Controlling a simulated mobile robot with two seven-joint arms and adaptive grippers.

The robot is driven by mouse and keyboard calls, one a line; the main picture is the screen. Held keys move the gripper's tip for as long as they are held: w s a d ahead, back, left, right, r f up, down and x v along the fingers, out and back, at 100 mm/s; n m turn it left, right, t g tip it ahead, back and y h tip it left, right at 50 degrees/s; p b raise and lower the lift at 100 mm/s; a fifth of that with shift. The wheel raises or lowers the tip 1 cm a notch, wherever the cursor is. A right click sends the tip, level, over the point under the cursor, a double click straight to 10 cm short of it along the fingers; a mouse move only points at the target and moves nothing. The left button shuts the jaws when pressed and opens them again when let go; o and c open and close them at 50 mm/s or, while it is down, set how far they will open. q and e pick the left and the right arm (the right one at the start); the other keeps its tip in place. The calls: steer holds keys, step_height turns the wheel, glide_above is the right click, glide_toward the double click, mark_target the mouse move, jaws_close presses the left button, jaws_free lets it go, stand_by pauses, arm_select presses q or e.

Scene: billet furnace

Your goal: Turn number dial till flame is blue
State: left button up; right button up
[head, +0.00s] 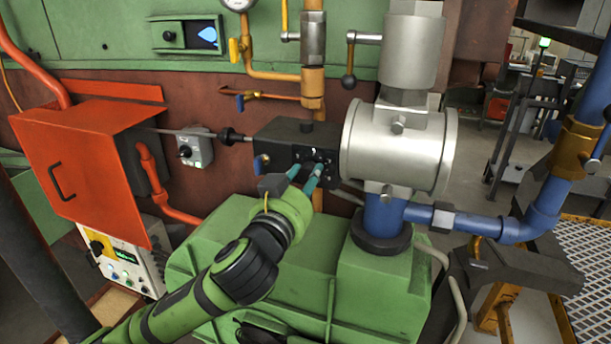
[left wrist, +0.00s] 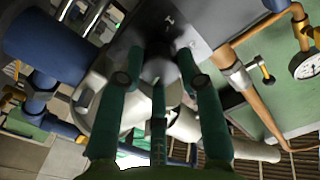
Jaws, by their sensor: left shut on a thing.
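My left gripper (head: 311,168) reaches up to the front of the black block (head: 275,138) beside the silver cylinder. Its teal fingers (left wrist: 157,80) are shut on a small grey round knob, apparently the number dial (left wrist: 160,72), seen between them in the left wrist view. The fingers mostly hide the dial in the head view, and I cannot read any numbers. A dark sight window (head: 186,34) on the green wall at the top shows a blue flame shape (head: 207,36). My right gripper is not in view.
An orange-red box (head: 85,155) stands at the left, above a control panel (head: 122,262) with buttons. A grey switch box (head: 194,148) is on the rusty wall. The silver cylinder (head: 395,145), copper pipe (head: 313,90) and blue pipe (head: 478,224) crowd the block. A green housing (head: 375,290) lies below.

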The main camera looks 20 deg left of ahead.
arm_select(q)
steer(key=shift+f, duration=0.25)
steer(key=o, duration=1.1)
steer(key=shift+o, duration=0.2)
steer(key=shift+r, duration=0.2)
